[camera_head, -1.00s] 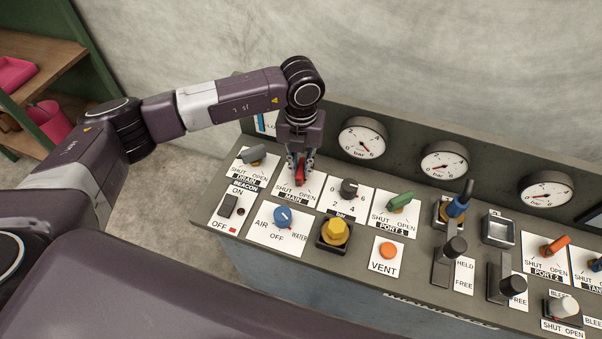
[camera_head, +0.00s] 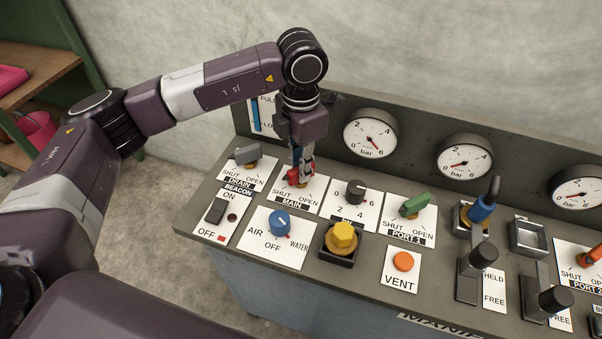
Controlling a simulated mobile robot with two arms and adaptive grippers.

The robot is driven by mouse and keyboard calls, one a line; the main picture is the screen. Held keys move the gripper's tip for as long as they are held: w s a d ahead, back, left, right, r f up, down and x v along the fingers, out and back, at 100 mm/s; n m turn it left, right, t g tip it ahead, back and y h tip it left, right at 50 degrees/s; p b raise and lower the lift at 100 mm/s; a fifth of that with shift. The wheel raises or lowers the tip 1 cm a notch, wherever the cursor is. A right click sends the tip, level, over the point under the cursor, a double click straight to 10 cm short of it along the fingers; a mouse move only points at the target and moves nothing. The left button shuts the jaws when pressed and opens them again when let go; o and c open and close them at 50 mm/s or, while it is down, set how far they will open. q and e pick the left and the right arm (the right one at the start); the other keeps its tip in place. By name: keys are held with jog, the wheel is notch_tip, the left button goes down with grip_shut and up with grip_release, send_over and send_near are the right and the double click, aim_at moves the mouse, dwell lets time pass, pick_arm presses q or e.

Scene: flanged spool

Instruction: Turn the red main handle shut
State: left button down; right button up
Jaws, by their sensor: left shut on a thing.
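The red main handle (camera_head: 292,175) sits on the plate labelled MAIN (camera_head: 297,192), with SHUT on its left and OPEN on its right. My left gripper (camera_head: 301,170) points down from above and is shut on the handle. Red shows at the left side of the fingers, towards the SHUT side. The fingers hide much of the handle, so its exact angle is hard to tell. My right gripper is not in view.
Close around are the grey drain handle (camera_head: 247,156), a black bar knob (camera_head: 355,190), the blue selector (camera_head: 279,223), a yellow knob (camera_head: 342,237) and the green Port 1 handle (camera_head: 414,206). Gauges (camera_head: 370,134) line the panel's raised back.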

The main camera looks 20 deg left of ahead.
pick_arm(q)
jog(key=shift+w+m+b, duration=0.1)
jog(key=shift+m+b, duration=0.25)
jog(key=shift+m, duration=0.15)
jog(key=shift+r, duration=0.1)
jog(key=c, duration=1.9)
grip_release()
notch_tip(320, 180, up, 12)
